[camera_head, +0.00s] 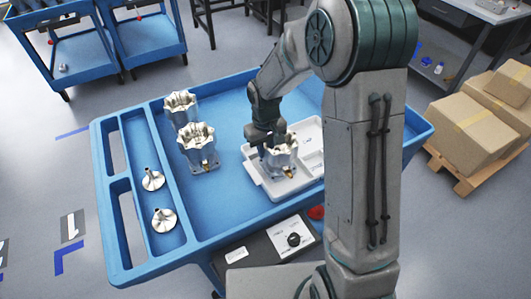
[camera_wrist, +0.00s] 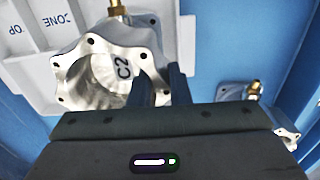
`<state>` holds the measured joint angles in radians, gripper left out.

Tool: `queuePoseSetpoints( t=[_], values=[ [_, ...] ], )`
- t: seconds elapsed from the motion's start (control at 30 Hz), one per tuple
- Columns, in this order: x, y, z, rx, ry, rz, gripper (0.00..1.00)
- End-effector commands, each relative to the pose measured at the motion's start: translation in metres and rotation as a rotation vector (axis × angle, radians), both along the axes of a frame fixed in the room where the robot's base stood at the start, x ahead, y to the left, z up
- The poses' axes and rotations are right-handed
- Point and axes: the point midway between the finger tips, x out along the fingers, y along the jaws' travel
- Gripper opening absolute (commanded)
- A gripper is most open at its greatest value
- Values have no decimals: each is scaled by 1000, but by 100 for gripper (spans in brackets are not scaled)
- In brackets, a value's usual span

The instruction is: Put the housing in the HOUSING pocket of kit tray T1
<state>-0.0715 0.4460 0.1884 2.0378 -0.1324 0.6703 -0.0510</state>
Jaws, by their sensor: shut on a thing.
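The silvery housing (camera_head: 281,158) is in the grip of my gripper (camera_head: 266,143), over the front part of the white kit tray (camera_head: 254,171). In the wrist view the housing (camera_wrist: 75,72) has a scalloped flange with holes, a round bore, a "C2" mark and a brass fitting. The dark fingers of my gripper (camera_wrist: 165,85) are shut on its wall. The pocket below the housing is hidden, and I cannot tell whether the housing touches the tray floor.
Two similar housings (camera_head: 199,147) (camera_head: 180,107) stand left on the blue cart (camera_head: 225,200). Two metal stemmed parts (camera_head: 152,180) (camera_head: 163,220) lie in its left channel. A control box (camera_head: 292,238) is at the front. Cardboard boxes (camera_head: 470,135) sit at right.

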Motion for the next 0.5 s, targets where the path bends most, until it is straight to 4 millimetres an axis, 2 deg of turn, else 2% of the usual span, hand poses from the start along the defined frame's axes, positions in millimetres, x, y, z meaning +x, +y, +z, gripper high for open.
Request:
queuePoseSetpoints(
  t=[0.03, 0.47, 0.5],
  values=[
    [1, 0, -6, 0, -3, 0, 0],
    [1, 0, -9, 1, -4, 0, 0],
    [0, 0, -10, 1, -2, 0, 25]
  ],
)
